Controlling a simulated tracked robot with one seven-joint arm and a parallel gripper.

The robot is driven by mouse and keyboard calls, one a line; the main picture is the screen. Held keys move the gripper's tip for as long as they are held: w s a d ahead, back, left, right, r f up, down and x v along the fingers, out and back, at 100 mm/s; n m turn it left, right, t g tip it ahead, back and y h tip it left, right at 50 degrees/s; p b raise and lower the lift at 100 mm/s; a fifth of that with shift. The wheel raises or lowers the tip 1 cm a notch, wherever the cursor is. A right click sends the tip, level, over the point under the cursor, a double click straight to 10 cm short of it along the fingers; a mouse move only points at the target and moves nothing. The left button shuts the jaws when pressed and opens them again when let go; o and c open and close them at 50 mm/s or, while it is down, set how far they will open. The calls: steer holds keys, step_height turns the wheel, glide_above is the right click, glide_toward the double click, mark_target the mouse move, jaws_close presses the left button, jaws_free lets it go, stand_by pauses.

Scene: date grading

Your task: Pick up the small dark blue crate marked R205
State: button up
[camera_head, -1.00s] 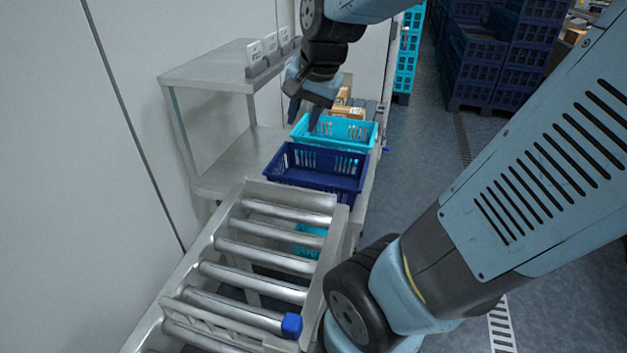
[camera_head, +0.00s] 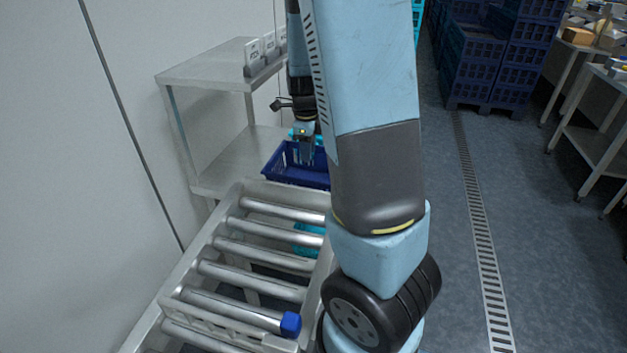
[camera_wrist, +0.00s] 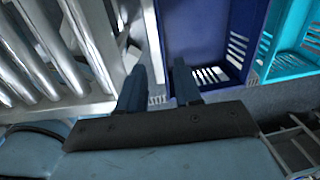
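The dark blue crate (camera_head: 285,173) stands at the far end of the roller conveyor, partly hidden behind my arm. It looks empty in the wrist view (camera_wrist: 205,50), with slotted walls. No R205 mark is readable. My gripper (camera_head: 306,160) appears over the crate in the head view. In the wrist view the two fingers of my gripper (camera_wrist: 160,82) are apart with nothing between them, near the crate's edge. I cannot tell whether a finger touches it.
A light blue crate (camera_wrist: 289,52) stands beside the dark one. The roller conveyor (camera_head: 262,250) is in front. A steel shelf (camera_head: 200,72) with cards stands at the left. Dark blue crate stacks (camera_head: 475,60) stand at the back.

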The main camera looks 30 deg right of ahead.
mark_target(310, 183)
steer(key=f, duration=0.4)
steer(key=w+d+f, duration=0.1)
steer(key=f, duration=0.9)
steer(key=shift+w+d+f, duration=0.1)
steer(key=shift+w+d, duration=0.05)
steer(key=shift+w, duration=0.15)
jaws_close()
stand_by(1.2)
